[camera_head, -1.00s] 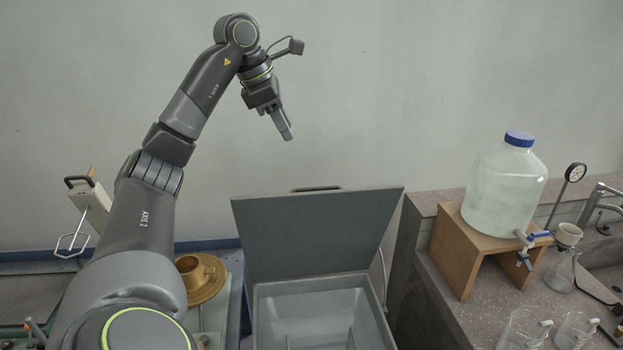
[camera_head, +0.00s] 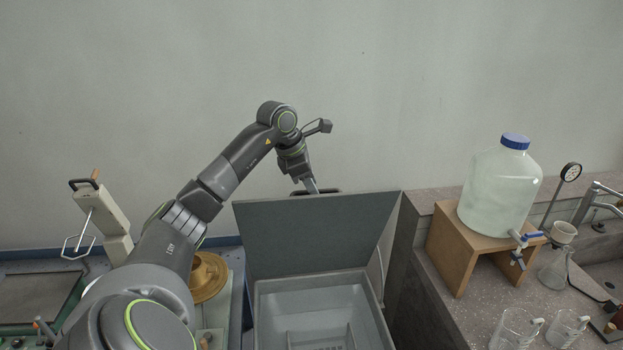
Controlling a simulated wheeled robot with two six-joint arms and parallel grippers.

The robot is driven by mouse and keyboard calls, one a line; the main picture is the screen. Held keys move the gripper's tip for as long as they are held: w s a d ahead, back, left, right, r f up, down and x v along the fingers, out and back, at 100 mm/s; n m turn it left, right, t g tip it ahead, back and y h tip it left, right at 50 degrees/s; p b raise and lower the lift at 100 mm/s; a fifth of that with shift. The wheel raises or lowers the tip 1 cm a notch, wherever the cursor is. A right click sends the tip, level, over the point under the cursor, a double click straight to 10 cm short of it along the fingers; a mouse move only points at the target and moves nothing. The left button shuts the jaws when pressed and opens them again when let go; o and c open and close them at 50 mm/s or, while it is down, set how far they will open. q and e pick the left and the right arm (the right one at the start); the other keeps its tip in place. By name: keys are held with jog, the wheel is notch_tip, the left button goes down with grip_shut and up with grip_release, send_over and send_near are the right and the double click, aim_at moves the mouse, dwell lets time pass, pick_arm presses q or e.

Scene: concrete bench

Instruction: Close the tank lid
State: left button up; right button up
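The grey tank (camera_head: 262,318) stands at the bottom centre with its inside showing. Its flat grey lid (camera_head: 318,234) is open and tilted up at the back. A dark handle (camera_head: 332,191) shows at the lid's top edge. My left gripper (camera_head: 311,187) points down at the lid's top edge, by the handle, from behind or above. Its fingertips are partly hidden by the lid, so I cannot tell whether they touch it or how far apart they are. My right gripper is not in view.
A concrete bench (camera_head: 455,309) on the right bears a large blue-capped bottle (camera_head: 499,190) on a wooden stand (camera_head: 452,252), with beakers (camera_head: 515,327) in front. A brass flanged part (camera_head: 208,277) is left of the tank. The wall is close behind the lid.

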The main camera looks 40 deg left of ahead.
pick_arm(q)
jog(key=shift+w+f, duration=0.15)
jog(key=shift+f, duration=0.15)
grip_shut()
dwell(0.3)
